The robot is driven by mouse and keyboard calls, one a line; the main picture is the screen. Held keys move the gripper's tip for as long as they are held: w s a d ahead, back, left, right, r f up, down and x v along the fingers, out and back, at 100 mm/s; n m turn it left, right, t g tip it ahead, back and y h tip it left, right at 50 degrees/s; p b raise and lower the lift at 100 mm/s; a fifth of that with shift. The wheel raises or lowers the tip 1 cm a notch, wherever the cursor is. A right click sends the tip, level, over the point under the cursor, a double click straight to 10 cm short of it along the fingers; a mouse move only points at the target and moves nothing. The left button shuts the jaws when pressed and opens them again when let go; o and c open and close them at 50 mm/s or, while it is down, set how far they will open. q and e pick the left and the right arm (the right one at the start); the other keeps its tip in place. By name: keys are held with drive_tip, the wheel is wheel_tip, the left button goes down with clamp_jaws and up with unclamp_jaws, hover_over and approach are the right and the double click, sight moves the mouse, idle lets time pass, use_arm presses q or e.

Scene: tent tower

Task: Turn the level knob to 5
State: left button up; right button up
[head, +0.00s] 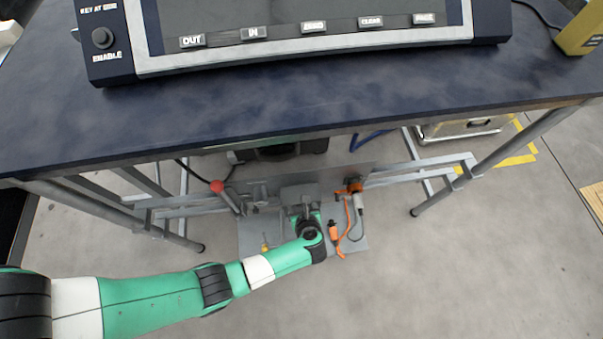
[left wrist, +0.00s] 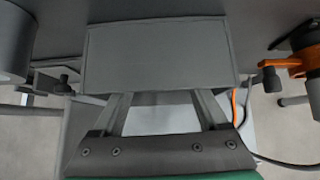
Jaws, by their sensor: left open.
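My left gripper (head: 306,205) is low under the table, over a grey metal plate with fittings. In the left wrist view its two fingers (left wrist: 166,105) are apart, with their tips at the lower edge of a plain grey box (left wrist: 160,52). I cannot tell whether the tips touch the box. Nothing shows held between them. No knob marked as level can be made out. A black knob (head: 102,38) labelled ENABLE sits on the console at the top left, far from the gripper. My right gripper is not in view.
The dark blue tabletop (head: 300,100) overhangs the work area, with grey legs and bars below. A red-ball lever (head: 218,187) stands left of my gripper. An orange device (head: 353,186) with a cable stands to the right. A grey case (head: 464,129) is behind.

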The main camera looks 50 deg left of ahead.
use_arm(q)
clamp_jaws()
drive_tip(key=shift+w+d+f+m+g+y, duration=0.1)
drive_tip(key=shift+m+g+y, duration=0.3)
drive_tip(key=shift+g, duration=0.2)
drive_tip(key=shift+w+d+f+m+g+y, duration=0.1)
drive_tip(key=shift+m+g+y, duration=0.3)
drive_tip(key=shift+g, duration=0.2)
drive_tip(key=shift+a+r, duration=0.1)
unclamp_jaws()
idle(0.4)
idle(0.4)
